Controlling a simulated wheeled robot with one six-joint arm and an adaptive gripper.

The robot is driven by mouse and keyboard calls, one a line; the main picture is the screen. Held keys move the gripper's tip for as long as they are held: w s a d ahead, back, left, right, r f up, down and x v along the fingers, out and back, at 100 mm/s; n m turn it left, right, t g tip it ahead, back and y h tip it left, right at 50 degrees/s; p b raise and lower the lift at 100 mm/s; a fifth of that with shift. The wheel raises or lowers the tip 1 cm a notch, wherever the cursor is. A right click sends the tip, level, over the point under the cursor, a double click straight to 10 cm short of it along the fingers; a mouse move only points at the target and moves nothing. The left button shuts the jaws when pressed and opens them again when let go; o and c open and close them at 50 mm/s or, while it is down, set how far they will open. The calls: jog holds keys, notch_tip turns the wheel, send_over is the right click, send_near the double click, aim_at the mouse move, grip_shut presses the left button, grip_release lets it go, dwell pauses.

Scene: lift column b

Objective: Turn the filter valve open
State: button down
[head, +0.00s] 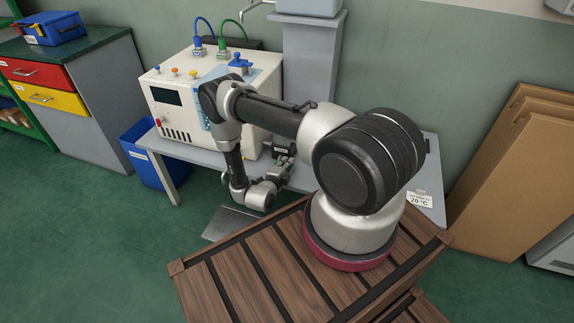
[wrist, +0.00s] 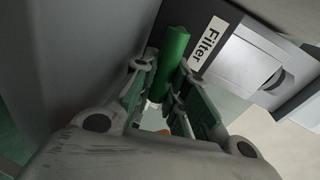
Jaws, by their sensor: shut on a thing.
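The filter valve's handle shows in the wrist view as a green cylinder (wrist: 173,55), beside a white label (wrist: 208,46) that reads "Filter". My gripper (wrist: 160,82) has its two fingers on either side of the green handle and is shut on it. The handle's far end and the valve body behind it are hidden or unclear. In the head view my gripper (head: 284,152) is low beside the cream machine, under the grey column, and my arm partly covers it. The green handle cannot be made out there.
A cream machine (head: 178,118) with knobs and hoses stands on a grey bench (head: 190,152). A grey column (head: 311,60) rises beside it. A blue bin (head: 146,152) stands at the bench's left. Cardboard sheets (head: 520,165) lean at the right. Green floor is free at the left.

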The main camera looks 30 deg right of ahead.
jog(key=c, duration=1.4)
grip_release()
